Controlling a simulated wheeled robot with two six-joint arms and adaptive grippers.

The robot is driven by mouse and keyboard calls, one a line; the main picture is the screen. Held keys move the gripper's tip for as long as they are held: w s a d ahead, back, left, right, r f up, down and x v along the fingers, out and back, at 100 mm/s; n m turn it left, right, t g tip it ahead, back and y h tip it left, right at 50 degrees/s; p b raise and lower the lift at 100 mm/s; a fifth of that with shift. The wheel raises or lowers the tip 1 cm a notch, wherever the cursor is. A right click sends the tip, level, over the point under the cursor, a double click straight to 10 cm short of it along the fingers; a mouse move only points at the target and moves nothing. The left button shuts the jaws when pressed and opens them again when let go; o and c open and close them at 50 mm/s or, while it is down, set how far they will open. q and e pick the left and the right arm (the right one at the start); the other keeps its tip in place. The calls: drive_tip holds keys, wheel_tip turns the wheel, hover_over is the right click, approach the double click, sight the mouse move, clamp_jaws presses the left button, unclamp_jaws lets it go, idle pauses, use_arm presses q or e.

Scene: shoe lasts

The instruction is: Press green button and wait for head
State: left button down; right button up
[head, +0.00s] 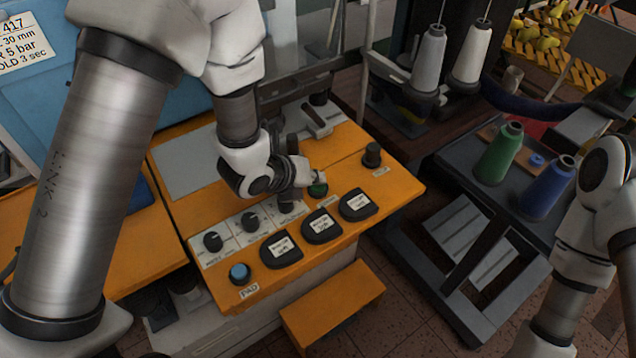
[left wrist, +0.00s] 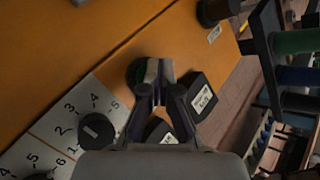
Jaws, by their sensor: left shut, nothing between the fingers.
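The green button (head: 317,190) sits on the orange control panel (head: 400,190), partly hidden by my left gripper (head: 316,177). The gripper is shut and empty, with its fingertips at the button. In the left wrist view, the shut fingertips (left wrist: 152,70) overlap the right part of the dark green button (left wrist: 134,73); I cannot tell whether they touch or press it. My right arm shows at the right edge of the head view, but its gripper cannot be made out. I cannot tell which part is the machine's head.
Black dials (head: 250,221), a blue button (head: 239,272) and black labelled pads (head: 321,225) surround the spot. A black knob (head: 372,154) stands to the right. Green (head: 498,153) and blue (head: 548,187) thread spools stand on a dark stand at the right.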

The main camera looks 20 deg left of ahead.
sight(315, 187)
idle(0.3)
use_arm(q)
drive_tip(key=shift+r+p, duration=0.55)
drive_tip(key=shift+r, duration=0.3)
drive_tip(key=shift+r+p, duration=1.65)
drive_tip(key=shift+r, duration=0.85)
